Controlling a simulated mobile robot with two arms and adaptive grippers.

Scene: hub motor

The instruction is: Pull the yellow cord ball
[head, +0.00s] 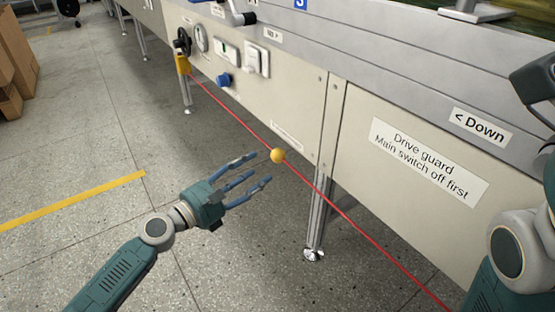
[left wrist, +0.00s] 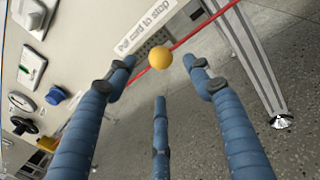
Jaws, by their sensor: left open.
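The yellow cord ball (head: 278,156) hangs on a red cord (head: 232,108) stretched along the front of a conveyor-like machine. My left gripper (head: 262,170) is open and empty, its blue fingers pointing toward the ball from the left. In the left wrist view the ball (left wrist: 160,59) shows beyond and between the fingertips (left wrist: 160,80), and the red cord (left wrist: 195,36) runs behind them. Whether any finger touches the ball cannot be told. On the right edge of the head view, part of my right arm shows; its gripper fingers are not visible.
The machine's panel (head: 345,200) stands behind the cord, with a "Pull cord to stop" label (left wrist: 147,27). A yellow switch box (head: 183,65), a blue knob (head: 224,80) and a metal leg (head: 318,215) are nearby. Cardboard boxes (head: 15,60) stand far left.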

